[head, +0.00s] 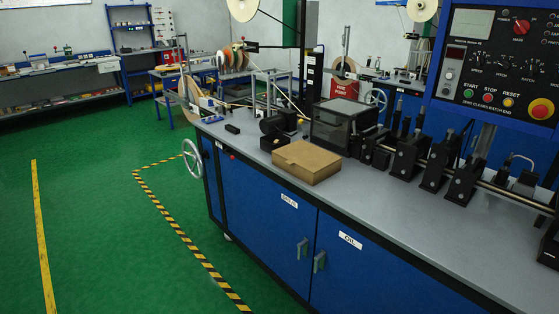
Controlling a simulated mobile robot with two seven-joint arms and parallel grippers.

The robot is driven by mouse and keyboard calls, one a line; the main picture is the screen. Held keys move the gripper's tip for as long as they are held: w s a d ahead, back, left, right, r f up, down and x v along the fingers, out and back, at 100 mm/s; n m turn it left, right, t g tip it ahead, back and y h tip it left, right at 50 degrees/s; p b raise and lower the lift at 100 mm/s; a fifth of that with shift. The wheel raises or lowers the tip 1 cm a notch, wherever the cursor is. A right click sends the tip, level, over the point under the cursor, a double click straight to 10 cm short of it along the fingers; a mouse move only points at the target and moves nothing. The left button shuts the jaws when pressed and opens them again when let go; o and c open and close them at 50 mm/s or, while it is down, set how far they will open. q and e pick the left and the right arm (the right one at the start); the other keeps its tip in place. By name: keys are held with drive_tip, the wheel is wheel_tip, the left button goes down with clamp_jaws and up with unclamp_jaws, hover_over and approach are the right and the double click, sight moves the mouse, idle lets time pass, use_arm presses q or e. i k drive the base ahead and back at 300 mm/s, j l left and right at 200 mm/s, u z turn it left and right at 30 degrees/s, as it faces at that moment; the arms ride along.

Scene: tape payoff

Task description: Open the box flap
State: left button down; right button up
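A brown cardboard box (306,164) sits on the grey top of the blue workbench, near its front edge. Its top flap lies flat over the box and looks closed. A small mark or tab shows near the front edge of the top, too small to make out. Neither of my grippers is in view, and nothing is touching the box.
A dark see-through housing (344,124) stands just behind the box. Black machine blocks (408,156) line the bench to the right, below a control panel (503,60). The bench top (400,215) is clear right of the box. A handwheel (192,159) sticks out at the bench's left end.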

sight(309, 156)
drive_tip(key=i+j, duration=0.2)
drive_tip(key=j, duration=0.15)
drive_tip(key=i+j+z, duration=0.15)
drive_tip(key=j, duration=0.2)
drive_tip(key=i+j, duration=0.25)
drive_tip(key=j, duration=0.15)
drive_tip(key=i+j+z, duration=0.15)
drive_tip(key=j, duration=0.2)
drive_tip(key=i+j, duration=0.2)
drive_tip(key=j, duration=0.2)
drive_tip(key=i+j+z, duration=0.15)
drive_tip(key=j, duration=0.25)
drive_tip(key=i+j, duration=0.15)
drive_tip(key=j, duration=0.25)
drive_tip(key=z, duration=0.05)
